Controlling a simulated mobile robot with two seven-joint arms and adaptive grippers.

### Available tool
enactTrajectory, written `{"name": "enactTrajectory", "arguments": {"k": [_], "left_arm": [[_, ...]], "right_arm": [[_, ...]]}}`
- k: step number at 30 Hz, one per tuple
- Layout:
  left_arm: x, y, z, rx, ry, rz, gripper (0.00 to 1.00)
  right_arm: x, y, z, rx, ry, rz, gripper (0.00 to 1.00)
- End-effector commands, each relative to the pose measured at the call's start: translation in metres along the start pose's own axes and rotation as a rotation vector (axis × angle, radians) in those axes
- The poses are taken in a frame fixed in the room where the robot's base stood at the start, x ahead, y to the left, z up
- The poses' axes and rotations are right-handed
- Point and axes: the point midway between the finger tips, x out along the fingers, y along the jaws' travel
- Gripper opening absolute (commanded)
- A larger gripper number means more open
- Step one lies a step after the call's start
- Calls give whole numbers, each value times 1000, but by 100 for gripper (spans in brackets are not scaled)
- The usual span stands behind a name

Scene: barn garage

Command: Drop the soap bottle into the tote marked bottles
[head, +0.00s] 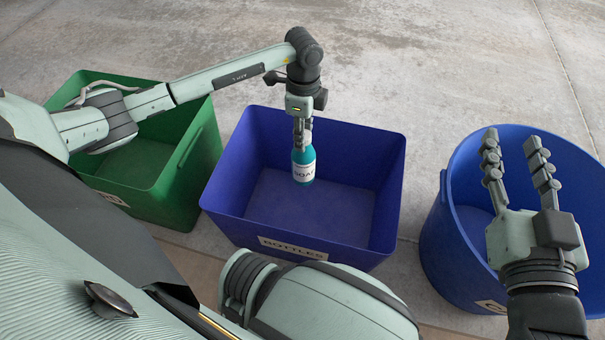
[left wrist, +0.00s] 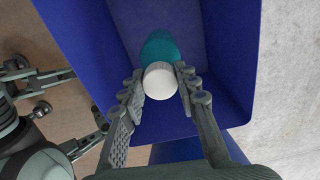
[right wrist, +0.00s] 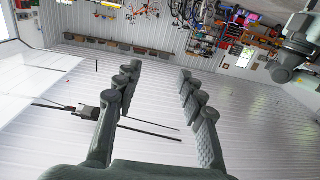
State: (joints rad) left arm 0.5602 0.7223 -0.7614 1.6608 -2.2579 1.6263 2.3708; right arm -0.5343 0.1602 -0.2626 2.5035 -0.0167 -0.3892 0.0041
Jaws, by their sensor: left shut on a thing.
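The soap bottle (head: 303,166) is teal with a white label reading SOAP. It hangs upright over the blue rectangular tote (head: 345,142) marked BOTTLES, inside its outline as seen from the head. My left gripper (head: 302,140) points down and is shut on the bottle's top. In the left wrist view the bottle's white cap (left wrist: 160,82) sits between the fingertips, with the teal body (left wrist: 159,47) beyond it. The tote (left wrist: 215,45) fills the area around it and looks empty. My right gripper (head: 517,150) is open and empty, fingers up, over the round blue bin.
A green tote (head: 205,150) stands to the left under my left arm, its label partly hidden. A round blue bin (head: 440,235) stands to the right, its label mostly cut off by my right arm. Bare concrete floor (head: 420,60) lies behind the containers.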

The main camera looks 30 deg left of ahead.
Motion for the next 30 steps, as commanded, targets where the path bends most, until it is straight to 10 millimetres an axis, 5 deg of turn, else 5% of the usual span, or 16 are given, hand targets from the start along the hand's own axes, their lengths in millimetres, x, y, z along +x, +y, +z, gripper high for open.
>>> {"name": "enactTrajectory", "arguments": {"k": [15,28,29,30], "left_arm": [[14,0,0,0,0,0,5],[14,0,0,0,0,0,5],[14,0,0,0,0,0,34],[14,0,0,0,0,0,39]], "right_arm": [[-8,-23,-59,50,294,-45,40],[-11,-25,-66,56,325,-49,40],[-11,-25,-66,56,325,-49,40],[-11,-25,-66,56,325,-49,40]]}}
